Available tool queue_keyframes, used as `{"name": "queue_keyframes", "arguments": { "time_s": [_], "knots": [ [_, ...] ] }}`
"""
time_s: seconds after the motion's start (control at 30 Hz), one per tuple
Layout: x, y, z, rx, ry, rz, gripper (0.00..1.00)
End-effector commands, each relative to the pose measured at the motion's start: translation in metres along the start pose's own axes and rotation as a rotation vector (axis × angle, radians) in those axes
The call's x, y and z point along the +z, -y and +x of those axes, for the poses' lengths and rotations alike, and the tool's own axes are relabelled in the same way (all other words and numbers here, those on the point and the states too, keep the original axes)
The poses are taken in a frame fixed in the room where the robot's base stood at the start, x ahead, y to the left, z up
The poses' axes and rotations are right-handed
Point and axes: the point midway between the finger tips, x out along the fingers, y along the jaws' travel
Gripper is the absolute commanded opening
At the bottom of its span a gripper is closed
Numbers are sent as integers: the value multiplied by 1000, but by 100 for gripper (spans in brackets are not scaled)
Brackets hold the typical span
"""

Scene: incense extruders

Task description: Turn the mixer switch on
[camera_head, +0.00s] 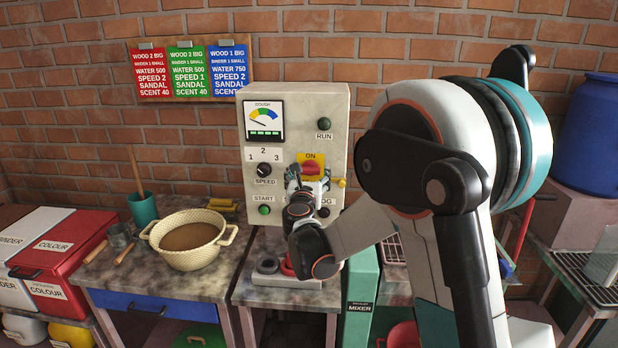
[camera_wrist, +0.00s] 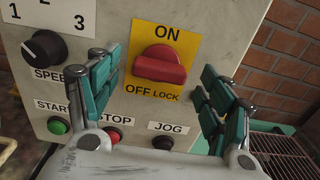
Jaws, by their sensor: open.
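The mixer switch is a red rotary knob (camera_wrist: 160,65) on a yellow plate marked ON above and OFF LOCK below. In the wrist view its grip lies roughly level, left to right. In the head view the red knob (camera_head: 311,168) shows just above my gripper, on the grey control panel (camera_head: 338,108). My gripper (camera_wrist: 165,88) is open and empty, its teal-padded fingers on either side of the knob. The fingers look apart from the knob; the exact gap to the panel is unclear. In the head view my gripper (camera_head: 312,186) partly hides the lower panel.
The panel also carries a black speed dial (camera_wrist: 44,47), a green start button (camera_wrist: 58,126), a red stop button (camera_wrist: 114,136) and a black jog button (camera_wrist: 163,143). A basin (camera_head: 190,238) stands on the left table. A blue barrel (camera_head: 590,135) stands at right.

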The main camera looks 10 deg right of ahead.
Motion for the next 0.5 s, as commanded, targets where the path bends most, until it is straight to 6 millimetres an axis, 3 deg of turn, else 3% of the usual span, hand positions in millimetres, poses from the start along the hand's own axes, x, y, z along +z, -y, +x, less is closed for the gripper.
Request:
{"name": "queue_keyframes", "arguments": {
  "time_s": [0.13,0.43,0.5],
  "knots": [
    [0,0,10,0,0,0,73],
    [0,0,11,0,0,0,73],
    [0,0,11,0,0,0,60]
  ]
}}
